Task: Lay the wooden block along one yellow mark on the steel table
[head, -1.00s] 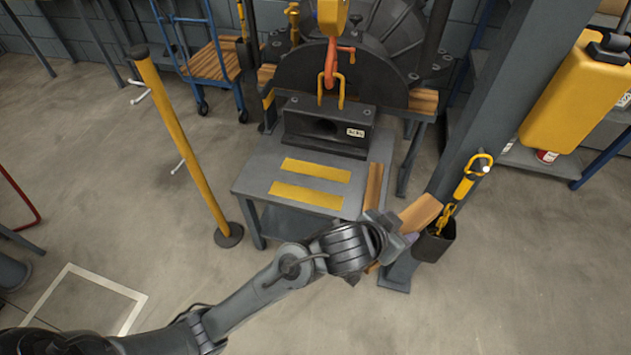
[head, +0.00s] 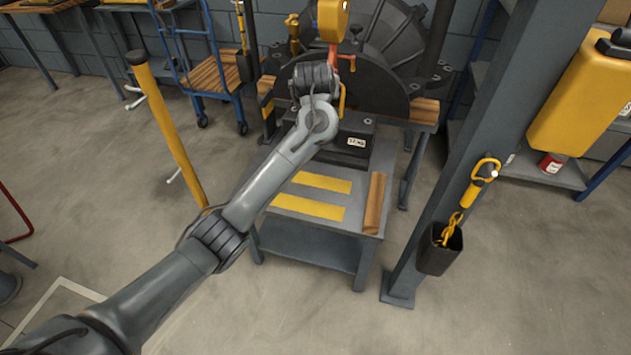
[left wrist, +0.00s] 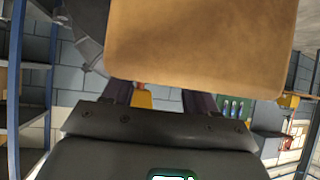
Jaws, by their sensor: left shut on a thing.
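The steel table (head: 357,197) carries two parallel yellow marks, a rear one (head: 325,182) and a front one (head: 310,207); my left arm crosses above their left ends. Both marks look bare where visible. My left gripper (left wrist: 160,92) is shut on a wooden block (left wrist: 200,45), which fills the upper part of the left wrist view. In the head view my wrist is in front of the casing on the table and hides the gripper and held block. A second wooden block (head: 375,203) lies along the table's right edge. My right gripper is not in view.
A dark casing part (head: 372,128) with a label sits at the table's rear. A yellow hoist block (head: 333,18) hangs above it, close to my wrist. A grey column (head: 480,130) stands right of the table; a yellow post (head: 165,120) stands left.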

